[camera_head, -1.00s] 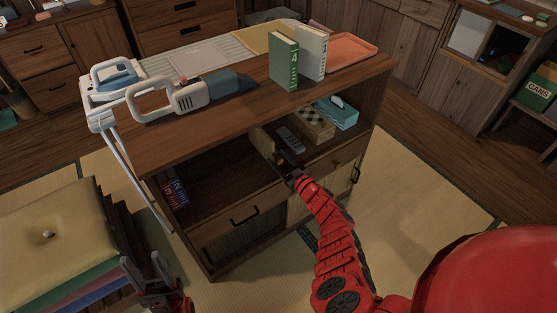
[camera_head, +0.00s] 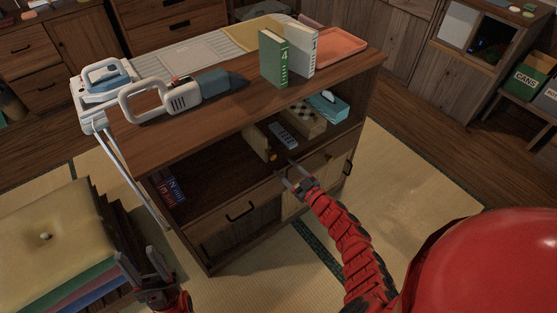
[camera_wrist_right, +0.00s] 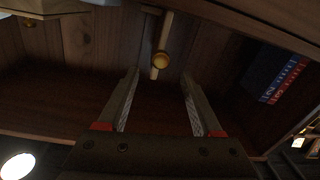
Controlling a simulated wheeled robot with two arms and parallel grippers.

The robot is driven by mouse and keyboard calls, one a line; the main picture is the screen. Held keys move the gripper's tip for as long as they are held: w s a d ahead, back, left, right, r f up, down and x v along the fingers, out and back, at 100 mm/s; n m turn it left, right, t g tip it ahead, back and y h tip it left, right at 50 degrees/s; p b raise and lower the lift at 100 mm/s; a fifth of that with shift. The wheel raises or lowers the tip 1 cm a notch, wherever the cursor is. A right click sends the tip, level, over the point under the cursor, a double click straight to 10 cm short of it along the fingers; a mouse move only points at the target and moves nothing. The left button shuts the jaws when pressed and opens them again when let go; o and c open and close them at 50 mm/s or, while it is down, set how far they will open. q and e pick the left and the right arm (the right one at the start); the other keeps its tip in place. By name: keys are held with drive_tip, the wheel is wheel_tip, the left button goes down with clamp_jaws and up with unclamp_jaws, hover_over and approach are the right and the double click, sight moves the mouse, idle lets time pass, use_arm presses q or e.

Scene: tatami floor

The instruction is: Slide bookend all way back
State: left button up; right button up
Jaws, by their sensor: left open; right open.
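The bookend (camera_head: 257,143) is a light wooden upright panel with a small round knob, standing inside the open shelf of the wooden cabinet (camera_head: 190,141). The right wrist view shows it edge-on as a narrow strip (camera_wrist_right: 163,32) with a brass-coloured knob. My right gripper (camera_head: 286,169) is at the shelf's front edge, open and empty, its fingers apart from the bookend and pointing toward it. In the right wrist view the knob lies just beyond the gap between the fingertips (camera_wrist_right: 160,76). My left gripper (camera_head: 137,254) is open and empty at lower left, away from the cabinet.
Books (camera_head: 169,187) stand at the shelf's left end. A remote (camera_head: 284,136), a checkered box (camera_head: 304,118) and a tissue box (camera_head: 329,106) are right of the bookend. The shelf floor between books and bookend is clear. A cushion (camera_head: 50,228) lies at left.

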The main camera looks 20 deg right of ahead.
drive_tip(key=v, duration=0.9)
